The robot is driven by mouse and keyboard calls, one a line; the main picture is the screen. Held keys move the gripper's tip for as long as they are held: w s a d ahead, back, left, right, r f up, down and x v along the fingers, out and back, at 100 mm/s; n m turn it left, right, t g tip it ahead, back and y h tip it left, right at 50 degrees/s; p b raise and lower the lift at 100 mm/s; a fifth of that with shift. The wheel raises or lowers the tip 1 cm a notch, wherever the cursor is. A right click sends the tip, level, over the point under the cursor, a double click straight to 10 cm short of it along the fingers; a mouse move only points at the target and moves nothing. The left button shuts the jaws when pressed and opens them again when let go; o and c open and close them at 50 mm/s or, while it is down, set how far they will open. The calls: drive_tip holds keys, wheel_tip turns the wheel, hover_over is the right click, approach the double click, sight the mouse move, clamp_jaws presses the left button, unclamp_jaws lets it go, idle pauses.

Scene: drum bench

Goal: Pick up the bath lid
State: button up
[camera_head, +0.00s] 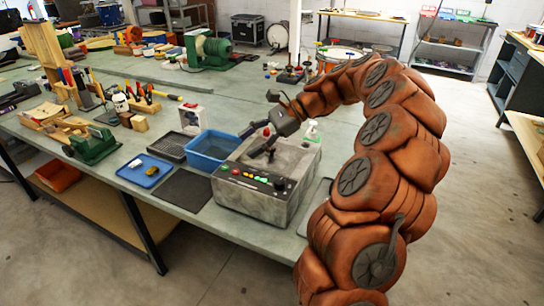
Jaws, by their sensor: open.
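A grey box-shaped bath (246,200) with a sloped panel of coloured buttons stands near the bench's front edge. Its grey lid (238,168) appears to lie flat on top. My dark gripper (252,143) is at the end of the orange-brown arm, over the back part of the lid. Its dark fingers are spread apart, with nothing visibly held. A small red spot shows close to the fingers; I cannot tell whether it is a knob on the lid. Whether the fingers touch the lid is also unclear.
A blue tub (208,152) stands just left of the bath. A dark mat (183,190), a blue tray (144,172) and a black tray (171,146) lie farther left. A spray bottle (311,130) stands behind the bath. The bench middle behind the tub is mostly clear.

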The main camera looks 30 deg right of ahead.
sight(272, 147)
drive_tip(key=d+f+m+t, duration=0.1)
drive_tip(key=d+m, duration=0.1)
drive_tip(key=d, duration=0.3)
drive_tip(key=d+f+m+t, duration=0.1)
drive_tip(key=d+f+m, duration=0.1)
drive_tip(key=d, duration=0.4)
drive_tip(key=d+f+m+t, duration=0.2)
drive_tip(key=d+m, duration=0.1)
drive_tip(key=d, duration=0.3)
drive_tip(key=shift+w, duration=0.25)
drive_tip(key=shift+d, duration=0.1)
drive_tip(key=shift+x, duration=1.25)
drive_tip(key=shift+s+a+p+x, duration=0.1)
drive_tip(key=shift+p+x, duration=0.35)
drive_tip(key=shift+x, duration=0.65)
drive_tip(key=shift+s+a+p+x, duration=0.15)
drive_tip(key=shift+p+x, duration=0.3)
drive_tip(key=shift+x, duration=0.6)
drive_tip(key=shift+w+a, duration=0.25)
drive_tip(key=shift+w, duration=0.05)
drive_tip(key=shift+c, duration=0.3)
clamp_jaws()
